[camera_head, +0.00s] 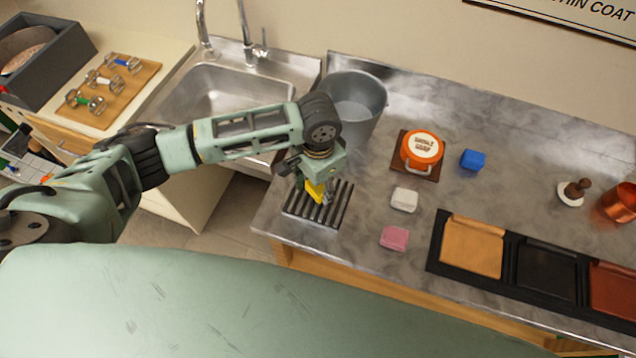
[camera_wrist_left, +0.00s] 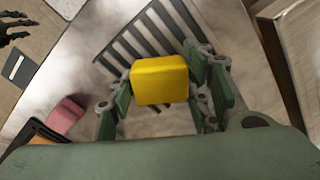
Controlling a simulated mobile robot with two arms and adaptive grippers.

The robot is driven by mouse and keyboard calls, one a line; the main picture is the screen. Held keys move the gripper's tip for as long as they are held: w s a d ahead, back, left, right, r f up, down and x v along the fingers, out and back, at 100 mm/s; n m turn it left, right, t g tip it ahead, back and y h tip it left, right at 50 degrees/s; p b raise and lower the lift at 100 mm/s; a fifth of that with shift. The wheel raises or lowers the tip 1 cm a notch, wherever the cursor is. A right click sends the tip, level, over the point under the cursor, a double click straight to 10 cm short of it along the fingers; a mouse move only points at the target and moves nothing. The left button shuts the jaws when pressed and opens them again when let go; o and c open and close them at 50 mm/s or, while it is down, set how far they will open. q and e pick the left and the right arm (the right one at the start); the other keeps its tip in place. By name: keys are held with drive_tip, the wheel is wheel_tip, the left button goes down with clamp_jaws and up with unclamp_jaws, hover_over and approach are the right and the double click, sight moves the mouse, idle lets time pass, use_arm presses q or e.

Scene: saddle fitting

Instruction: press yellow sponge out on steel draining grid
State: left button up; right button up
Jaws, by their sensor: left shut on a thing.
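The yellow sponge (camera_head: 314,190) is in my left gripper (camera_head: 318,188), over the steel draining grid (camera_head: 335,211). In the left wrist view the sponge (camera_wrist_left: 159,80) sits between the fingers of the left gripper (camera_wrist_left: 165,88), which are shut on it. The slats of the grid (camera_wrist_left: 150,35) show behind it in that view. I cannot tell whether the sponge touches the grid. The gripper hides part of the sponge and of the grid in the head view.
A grey bucket (camera_head: 357,105) stands behind the grid. A white sponge (camera_head: 404,199) and a pink sponge (camera_head: 394,237) lie to its right. Farther right are an orange tin (camera_head: 422,148), a blue block (camera_head: 473,159) and a black tray (camera_head: 436,252) with leather-coloured panels. The sink (camera_head: 225,100) is at the left.

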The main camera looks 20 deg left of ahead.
use_arm(q)
drive_tip(key=shift+r+p, duration=1.3)
drive_tip(key=shift+r, duration=0.15)
drive_tip(key=shift+r+p, duration=0.5)
drive_tip(key=shift+r, duration=0.45)
drive_tip(key=shift+f, duration=0.1)
